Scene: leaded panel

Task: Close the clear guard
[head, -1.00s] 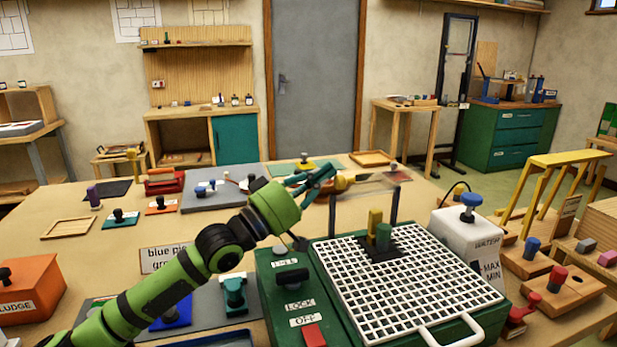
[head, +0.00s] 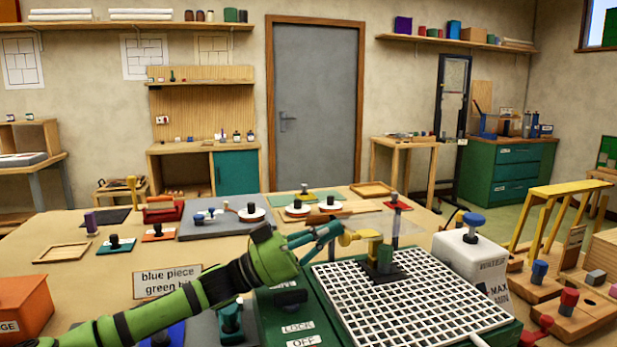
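The clear guard (head: 397,222) is a faint see-through pane, raised over the back of the white grid on the green machine. A yellow knob (head: 346,239) shows at its left. My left gripper (head: 332,233) reaches in from the left, and its teal fingers appear closed on this knob. Below the guard, a green post (head: 384,259) stands on a black plate in the grid, with a yellow part beside it. Dark posts (head: 395,221) rise at the grid's back. The pane's exact tilt is hard to see. My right gripper is out of view.
The white grid (head: 420,310) is clear in front. A white water box (head: 470,252) with a blue knob stands to its right. Several knobbed pieces lie on the table behind.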

